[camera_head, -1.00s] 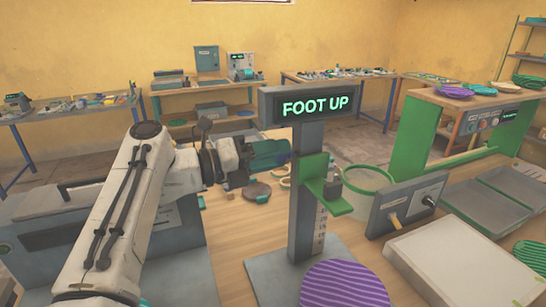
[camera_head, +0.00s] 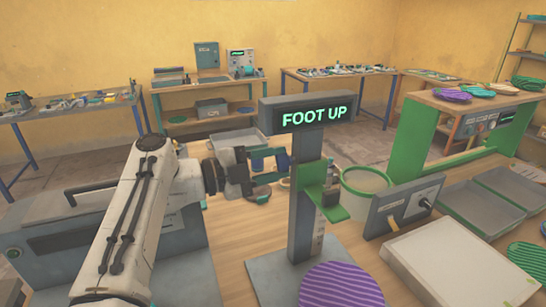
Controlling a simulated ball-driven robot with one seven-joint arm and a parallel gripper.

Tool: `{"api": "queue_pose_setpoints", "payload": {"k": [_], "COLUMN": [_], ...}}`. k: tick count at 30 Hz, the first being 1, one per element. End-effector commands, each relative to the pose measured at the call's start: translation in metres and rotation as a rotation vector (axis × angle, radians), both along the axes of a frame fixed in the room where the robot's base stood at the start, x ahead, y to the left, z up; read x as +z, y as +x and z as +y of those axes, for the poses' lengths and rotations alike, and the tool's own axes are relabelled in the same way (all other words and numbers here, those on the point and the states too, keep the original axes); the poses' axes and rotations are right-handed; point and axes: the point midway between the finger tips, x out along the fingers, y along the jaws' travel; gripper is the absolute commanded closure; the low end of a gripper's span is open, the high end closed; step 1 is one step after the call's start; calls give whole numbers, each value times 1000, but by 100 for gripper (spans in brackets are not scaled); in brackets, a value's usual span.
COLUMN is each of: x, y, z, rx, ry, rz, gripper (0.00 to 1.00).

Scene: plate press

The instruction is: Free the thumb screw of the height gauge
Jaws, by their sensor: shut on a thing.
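The height gauge is a dark grey post (camera_head: 305,205) on a flat grey base (camera_head: 278,280), with a display (camera_head: 312,114) reading "FOOT UP". A green slider (camera_head: 318,180) rides on the post, with a green foot jutting right and a small dark part (camera_head: 330,198) beside it. My gripper (camera_head: 286,168) reaches in from the left at slider height, its fingertips at the post's left side. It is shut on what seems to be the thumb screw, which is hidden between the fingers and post.
A purple ribbed plate (camera_head: 342,287) lies in front of the gauge. A green ring-shaped container (camera_head: 366,184) and a lever box (camera_head: 405,206) stand to the right, near a pale flat slab (camera_head: 458,262). A grey machine (camera_head: 100,240) stands at the left.

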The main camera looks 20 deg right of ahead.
Motion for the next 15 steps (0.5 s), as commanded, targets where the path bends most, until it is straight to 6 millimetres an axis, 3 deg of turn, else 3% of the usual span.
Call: {"api": "queue_pose_setpoints", "payload": {"k": [15], "x": [2], "y": [0], "z": [0], "rx": [6], "ry": [0], "rz": [491], "gripper": [90]}}
